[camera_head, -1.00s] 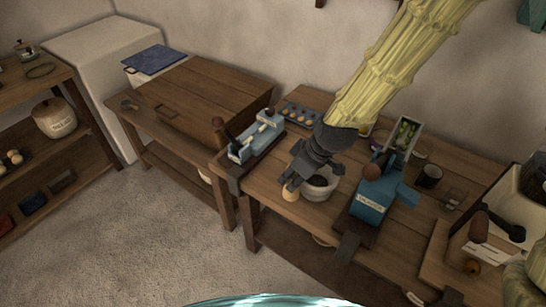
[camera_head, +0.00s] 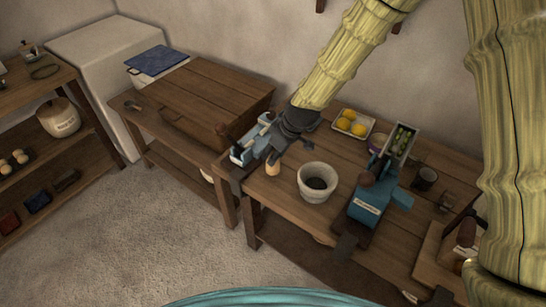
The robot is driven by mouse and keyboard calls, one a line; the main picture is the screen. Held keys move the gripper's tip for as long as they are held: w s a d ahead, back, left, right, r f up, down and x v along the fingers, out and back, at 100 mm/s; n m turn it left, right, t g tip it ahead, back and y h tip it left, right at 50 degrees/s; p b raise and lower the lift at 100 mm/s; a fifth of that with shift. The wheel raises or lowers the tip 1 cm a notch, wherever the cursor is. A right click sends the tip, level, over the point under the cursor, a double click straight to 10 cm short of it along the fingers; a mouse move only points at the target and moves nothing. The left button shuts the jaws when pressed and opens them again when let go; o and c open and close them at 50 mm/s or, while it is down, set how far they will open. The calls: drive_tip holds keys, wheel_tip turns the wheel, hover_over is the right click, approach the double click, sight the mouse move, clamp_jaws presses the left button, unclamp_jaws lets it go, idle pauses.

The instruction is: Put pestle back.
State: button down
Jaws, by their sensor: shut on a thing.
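My dark gripper (camera_head: 276,156) points down at the left part of the wooden worktable (camera_head: 327,148). It is shut on the pestle (camera_head: 272,168), whose pale wooden end shows below the fingers. The rest of the pestle is hidden by the gripper. The mortar (camera_head: 312,193), a whitish stone bowl with dark contents, stands upright just right of the gripper. The pestle is outside the bowl, to its left. I cannot tell whether the pestle touches the tabletop.
A blue-and-white device (camera_head: 241,155) is close left of my gripper. A blue machine (camera_head: 366,205) with a green-filled tray stands right of the mortar. Some tabletop is clear behind the mortar.

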drive_tip(key=shift+f+p, duration=0.5)
drive_tip(key=shift+f, duration=0.9)
drive_tip(key=shift+w+f, duration=0.1)
drive_tip(key=shift+f, duration=0.05)
drive_tip(key=c, duration=1)
unclamp_jaws()
drive_tip(key=shift+c, duration=0.2)
drive_tip(key=b+v, duration=0.2)
drive_tip(key=v, duration=1)
drive_tip(key=shift+r+b, duration=0.2)
drive_tip(key=shift+b, duration=0.2)
drive_tip(key=shift+a+r, duration=0.1)
